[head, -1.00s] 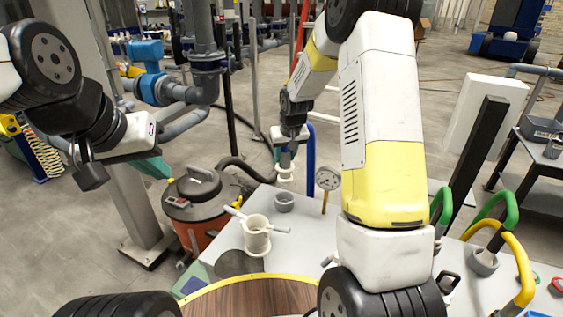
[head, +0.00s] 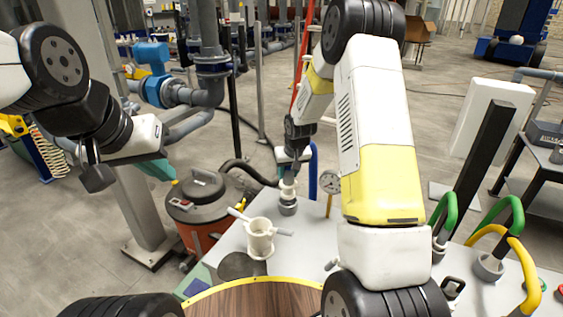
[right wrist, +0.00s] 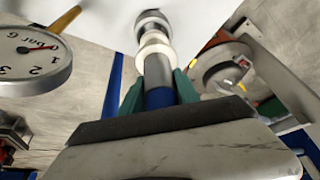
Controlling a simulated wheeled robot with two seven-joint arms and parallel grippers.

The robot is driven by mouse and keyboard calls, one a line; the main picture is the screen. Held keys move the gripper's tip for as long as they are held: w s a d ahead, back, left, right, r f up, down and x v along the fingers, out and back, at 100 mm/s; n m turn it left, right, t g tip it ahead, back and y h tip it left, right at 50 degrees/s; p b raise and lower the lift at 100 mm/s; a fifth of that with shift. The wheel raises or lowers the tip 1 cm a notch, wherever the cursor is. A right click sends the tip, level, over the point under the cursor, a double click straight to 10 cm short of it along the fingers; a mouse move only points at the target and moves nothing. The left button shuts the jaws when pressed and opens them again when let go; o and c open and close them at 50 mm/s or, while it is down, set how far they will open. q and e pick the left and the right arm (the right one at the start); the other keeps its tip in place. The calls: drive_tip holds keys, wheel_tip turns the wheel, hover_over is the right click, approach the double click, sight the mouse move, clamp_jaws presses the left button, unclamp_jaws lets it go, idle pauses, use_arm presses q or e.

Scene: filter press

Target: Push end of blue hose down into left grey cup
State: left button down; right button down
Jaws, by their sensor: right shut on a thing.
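The blue hose (head: 313,165) rises behind my right gripper (head: 290,163), which is shut on its end. That end has a grey tube (right wrist: 158,72) and pale rings (right wrist: 155,44) below the green fingers. The left grey cup (head: 288,208) stands on the white table directly under the end. The lower ring appears to meet the cup's rim (right wrist: 151,17); how deep the tip sits is hidden. The hose end looks nearly upright. My left gripper (head: 156,168) hangs at the left, away from the table, its green fingers partly hidden.
A pressure gauge (head: 330,182) stands close right of the cup. A white pot with side handles (head: 260,238) stands in front. Green (head: 505,212) and yellow (head: 522,268) hoses are at the right. An orange-and-grey vacuum (head: 198,205) is behind left.

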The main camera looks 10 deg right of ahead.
sight(288, 186)
drive_tip(key=shift+f, duration=3.1)
drive_tip(key=c, duration=0.8)
unclamp_jaws()
drive_tip(key=v, duration=0.7)
drive_tip(key=shift+r, duration=0.25)
drive_tip(key=s+a+f+v, duration=0.1)
drive_tip(key=s+v, duration=0.2)
drive_tip(key=v, duration=1.9)
drive_tip(key=shift+m+t+y, duration=0.4)
drive_tip(key=shift+t+y, duration=0.3)
drive_tip(key=shift+t, duration=0.1)
drive_tip(key=s+r, duration=0.2)
drive_tip(key=s, duration=0.5)
drive_tip(key=s+r, duration=0.3)
drive_tip(key=s, duration=0.3)
drive_tip(key=s+r, duration=0.2)
drive_tip(key=s, duration=0.5)
drive_tip(key=shift+s+a+r, duration=0.3)
drive_tip(key=shift+r, duration=0.05)
